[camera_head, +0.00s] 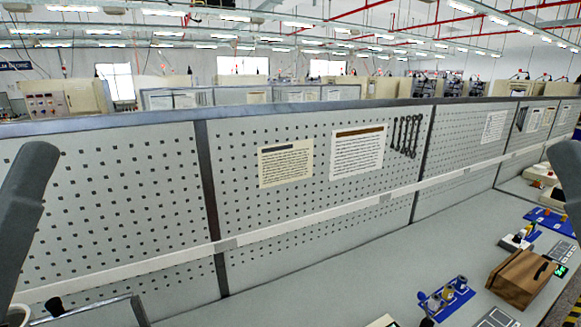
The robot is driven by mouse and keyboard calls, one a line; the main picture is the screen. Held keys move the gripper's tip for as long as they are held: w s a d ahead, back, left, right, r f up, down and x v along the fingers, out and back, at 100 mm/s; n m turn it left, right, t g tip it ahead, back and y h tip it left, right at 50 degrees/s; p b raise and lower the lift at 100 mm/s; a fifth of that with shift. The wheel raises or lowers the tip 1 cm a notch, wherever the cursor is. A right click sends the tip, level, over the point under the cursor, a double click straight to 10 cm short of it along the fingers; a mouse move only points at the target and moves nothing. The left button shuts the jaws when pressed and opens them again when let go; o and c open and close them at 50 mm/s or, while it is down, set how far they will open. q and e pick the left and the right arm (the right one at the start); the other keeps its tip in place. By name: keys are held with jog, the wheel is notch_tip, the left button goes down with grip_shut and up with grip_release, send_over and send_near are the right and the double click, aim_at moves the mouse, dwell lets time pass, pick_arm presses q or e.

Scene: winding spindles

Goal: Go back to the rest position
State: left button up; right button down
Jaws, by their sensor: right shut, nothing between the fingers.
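The grey end of my right arm (568,180) is at the right edge of the head view, above the bench and cut off by the frame. What shows of my right gripper there is shut, with nothing held; its fingertips are hard to make out. A dark grey link of my left arm (28,205) stands tilted at the left edge. My left gripper is out of the picture. Neither visible arm part touches anything.
A grey bench (345,275) runs along a pegboard wall (310,205) with paper sheets and wrenches. Another blue fixture (555,221) is farther back. The bench middle is clear.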

notch_tip(320, 180, up, 21)
jog(key=p, duration=1.7)
jog(key=shift+p, duration=0.35)
